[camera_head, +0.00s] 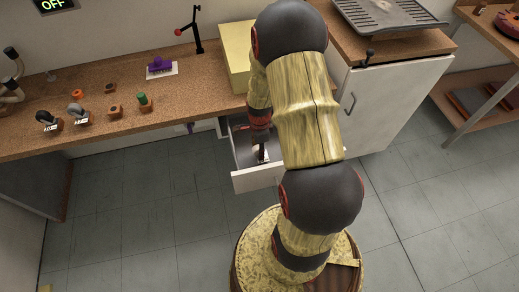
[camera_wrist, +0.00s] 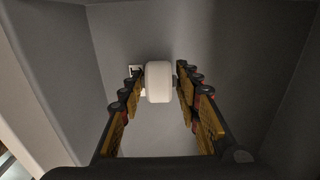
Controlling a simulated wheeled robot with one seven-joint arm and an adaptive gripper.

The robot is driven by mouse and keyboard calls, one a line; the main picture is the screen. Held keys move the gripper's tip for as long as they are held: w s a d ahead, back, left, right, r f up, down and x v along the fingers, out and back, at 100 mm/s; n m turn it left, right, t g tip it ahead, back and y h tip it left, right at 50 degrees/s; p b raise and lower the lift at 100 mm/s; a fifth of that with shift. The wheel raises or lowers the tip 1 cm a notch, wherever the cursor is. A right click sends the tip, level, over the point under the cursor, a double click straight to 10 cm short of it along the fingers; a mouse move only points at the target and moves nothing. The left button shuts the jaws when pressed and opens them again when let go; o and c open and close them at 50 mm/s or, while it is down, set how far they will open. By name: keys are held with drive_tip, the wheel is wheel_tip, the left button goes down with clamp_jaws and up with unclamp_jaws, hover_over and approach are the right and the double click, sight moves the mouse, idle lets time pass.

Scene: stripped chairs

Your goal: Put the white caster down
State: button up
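The white caster (camera_wrist: 159,82) shows in the wrist view as a rounded white wheel, low inside the grey drawer (camera_wrist: 213,25). My gripper (camera_wrist: 160,76) reaches down into the drawer with one finger close on each side of the caster. The fingertips appear shut on it, though the contact itself is hard to see. A small white patch shows behind the left fingertip, partly hidden. In the head view the drawer (camera_head: 258,181) stands open under the counter, and my arm hides much of it. A small white shape inside it is too unclear to name.
The wooden counter (camera_head: 120,135) holds several small parts, a purple piece (camera_head: 159,64) on a white card, and a yellow box (camera_head: 237,58). A white cabinet (camera_head: 390,105) stands right of the drawer. The drawer walls are close around my gripper. Open floor lies at the left front.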

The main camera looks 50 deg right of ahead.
drive_tip(key=o, duration=0.3)
drive_tip(key=shift+o, duration=0.2)
wheel_tip(320, 180, up, 12)
drive_tip(key=p, duration=0.5)
drive_tip(key=w+a+r+n+t, duration=0.1)
drive_tip(key=a+r+n, duration=0.5)
drive_tip(key=r, duration=0.4)
drive_tip(key=a+r+n+t, duration=0.2)
drive_tip(key=a+r+n, duration=0.45)
drive_tip(key=r, duration=0.35)
drive_tip(key=s+a+r+n+t, duration=0.2)
drive_tip(key=s+a+r+n, duration=0.7)
drive_tip(key=a+r+n, duration=0.1)
drive_tip(key=shift+s+a+r+n+t, duration=0.35)
drive_tip(key=shift+r+n, duration=0.25)
drive_tip(key=shift+n, duration=0.35)
